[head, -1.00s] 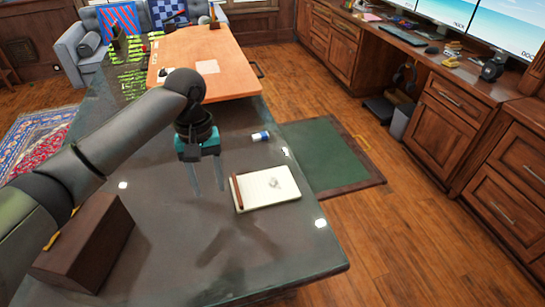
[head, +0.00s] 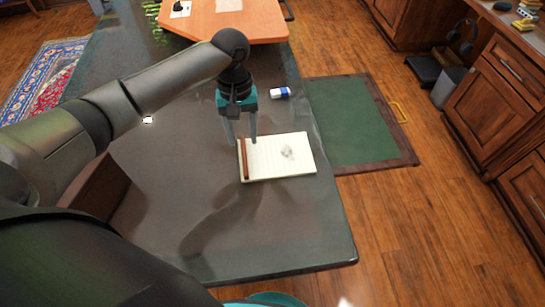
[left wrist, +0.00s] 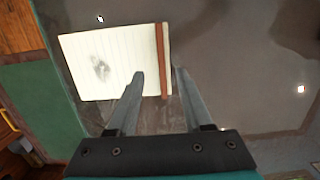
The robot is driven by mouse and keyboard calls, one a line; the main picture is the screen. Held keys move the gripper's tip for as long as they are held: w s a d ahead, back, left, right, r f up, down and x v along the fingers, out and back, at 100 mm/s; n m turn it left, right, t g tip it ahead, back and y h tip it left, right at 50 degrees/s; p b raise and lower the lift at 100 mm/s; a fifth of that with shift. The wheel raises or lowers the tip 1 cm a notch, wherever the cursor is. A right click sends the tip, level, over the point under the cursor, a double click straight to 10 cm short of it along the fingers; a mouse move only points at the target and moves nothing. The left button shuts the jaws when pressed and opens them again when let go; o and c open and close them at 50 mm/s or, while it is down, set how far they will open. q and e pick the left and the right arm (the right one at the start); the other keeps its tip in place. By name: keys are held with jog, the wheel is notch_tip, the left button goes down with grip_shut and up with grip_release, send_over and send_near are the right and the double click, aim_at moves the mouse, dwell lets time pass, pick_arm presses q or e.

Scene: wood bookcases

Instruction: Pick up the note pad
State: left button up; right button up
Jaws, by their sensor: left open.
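The note pad (head: 285,165) lies flat on the dark desk top, its lined page up with a grey sketch on it. A brown strip (head: 244,162) runs along its left edge. My left gripper (head: 242,140) is open and empty, pointing down at the pad's far left corner. In the left wrist view the pad (left wrist: 115,65) is ahead of the open fingers (left wrist: 159,72), with the brown strip lying between the fingertips in the picture. The gap between fingertips and pad is hard to judge. My right gripper's fingers do not show.
The dark desk (head: 290,235) is clear in front of the pad. A small blue and white object (head: 280,93) lies behind it. An orange board (head: 235,22) covers the desk's far end. A green panel with a wooden frame (head: 355,125) is right of the desk. A brown box (head: 100,190) is partly hidden by my arm.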

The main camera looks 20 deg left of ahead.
aim_at(244, 154)
pick_arm(q)
jog(key=shift+f, duration=0.8)
notch_tip(244, 154, down, 4)
jog(key=shift+s+a+f+b, duration=0.1)
jog(key=shift+f+b, duration=0.15)
jog(key=shift+b, duration=0.85)
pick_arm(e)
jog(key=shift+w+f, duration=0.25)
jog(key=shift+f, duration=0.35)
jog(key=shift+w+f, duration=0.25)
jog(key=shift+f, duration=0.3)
pick_arm(q)
jog(key=shift+c, duration=0.2)
jog(key=shift+r, duration=0.1)
grip_shut()
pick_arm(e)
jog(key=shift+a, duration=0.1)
